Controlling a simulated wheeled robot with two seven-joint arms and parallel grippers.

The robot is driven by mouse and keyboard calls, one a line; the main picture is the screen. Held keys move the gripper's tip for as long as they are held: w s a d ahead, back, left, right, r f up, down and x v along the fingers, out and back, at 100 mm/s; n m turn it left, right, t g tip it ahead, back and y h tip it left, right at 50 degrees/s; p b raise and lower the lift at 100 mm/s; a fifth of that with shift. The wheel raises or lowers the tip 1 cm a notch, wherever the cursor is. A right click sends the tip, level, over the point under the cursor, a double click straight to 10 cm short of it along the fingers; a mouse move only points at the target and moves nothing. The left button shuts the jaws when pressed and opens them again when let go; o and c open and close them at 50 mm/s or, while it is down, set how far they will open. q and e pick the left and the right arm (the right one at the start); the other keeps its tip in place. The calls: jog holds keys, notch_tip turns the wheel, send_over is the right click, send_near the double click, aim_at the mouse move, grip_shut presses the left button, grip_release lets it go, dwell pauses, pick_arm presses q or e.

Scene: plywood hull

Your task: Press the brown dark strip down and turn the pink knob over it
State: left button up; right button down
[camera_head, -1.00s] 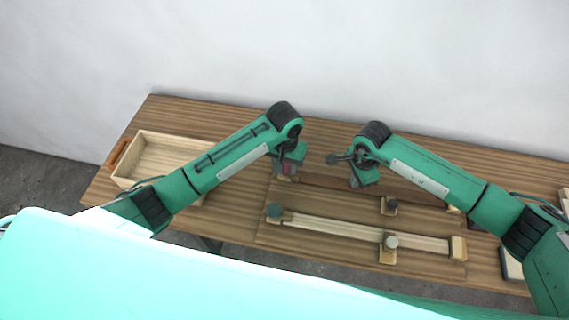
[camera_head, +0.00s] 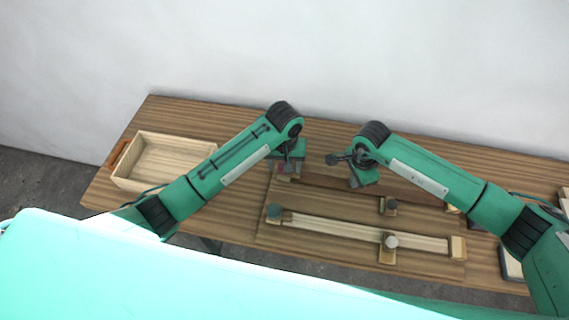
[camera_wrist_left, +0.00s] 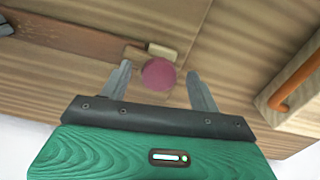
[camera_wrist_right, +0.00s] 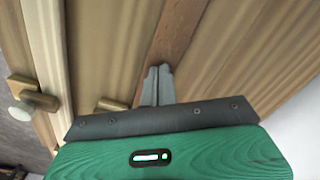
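The pink knob (camera_wrist_left: 158,74) is round and sits between the two fingers of my left gripper (camera_wrist_left: 158,79), which is open with a small gap on each side. In the head view the pink knob (camera_head: 282,168) shows beside my left gripper. The dark brown strip (camera_wrist_left: 75,40) lies flat on the board, its near end at a small wooden block beside the knob. In the right wrist view my right gripper (camera_wrist_right: 158,72) is shut and empty, its fingertips over the brown strip (camera_wrist_right: 180,30). I cannot tell whether they touch it.
A pale bar (camera_head: 340,229) lies along the board in front, with a grey-green knob (camera_head: 273,210) at its left end and a white knob (camera_head: 391,241) near its right. A dark knob (camera_head: 391,204) stands between bar and strip. An open wooden box (camera_head: 127,182) stands at left.

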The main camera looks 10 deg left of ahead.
jog(key=shift+f, duration=0.1)
pick_arm(q)
jog(key=shift+r, duration=3.45)
jog(key=shift+r+p, duration=1.25)
pick_arm(e)
jog(key=shift+r, duration=3.6)
pick_arm(q)
jog(key=shift+r+p, duration=0.75)
pick_arm(e)
notch_tip(320, 180, up, 5)
